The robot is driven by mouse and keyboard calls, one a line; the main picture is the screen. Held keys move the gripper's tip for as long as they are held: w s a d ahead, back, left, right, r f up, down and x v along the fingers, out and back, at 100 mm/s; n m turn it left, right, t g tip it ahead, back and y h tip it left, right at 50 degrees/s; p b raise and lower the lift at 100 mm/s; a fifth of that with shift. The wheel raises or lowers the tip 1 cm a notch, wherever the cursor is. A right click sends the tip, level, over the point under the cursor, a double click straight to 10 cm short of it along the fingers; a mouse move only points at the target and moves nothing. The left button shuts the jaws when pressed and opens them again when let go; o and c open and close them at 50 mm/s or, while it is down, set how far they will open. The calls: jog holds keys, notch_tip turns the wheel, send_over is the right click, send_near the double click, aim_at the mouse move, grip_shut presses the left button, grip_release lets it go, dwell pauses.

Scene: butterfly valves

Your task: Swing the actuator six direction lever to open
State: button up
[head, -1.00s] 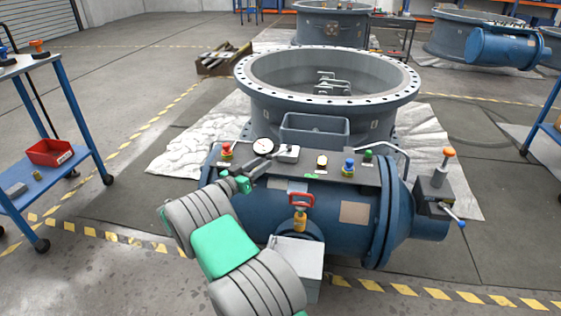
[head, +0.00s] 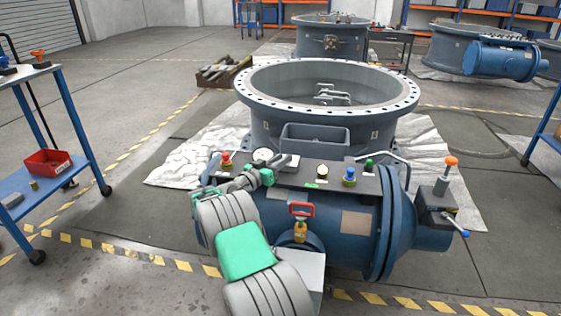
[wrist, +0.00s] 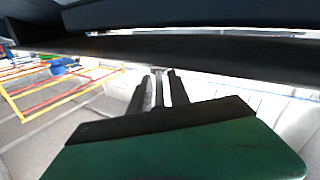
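The blue cylindrical actuator (head: 350,190) lies in front of a large grey valve ring. My gripper (head: 287,160) reaches over its dark top plate, by the gauge, and hides part of the fittings there, including a white block. A red handle (head: 301,209) is on the front. No label shows which is the direction lever. In the wrist view, my gripper's dark fingers (wrist: 158,90) stand close together below a dark plate edge; whether something is between them is unclear.
Red (head: 226,159), blue (head: 349,176) and green (head: 369,166) knobs stand on the top plate, close to my arm. An orange knob (head: 451,162) rises at the right end. A blue cart (head: 60,180) stands at left. The floor between cart and actuator is clear.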

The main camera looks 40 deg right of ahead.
grip_shut()
dwell(1.0)
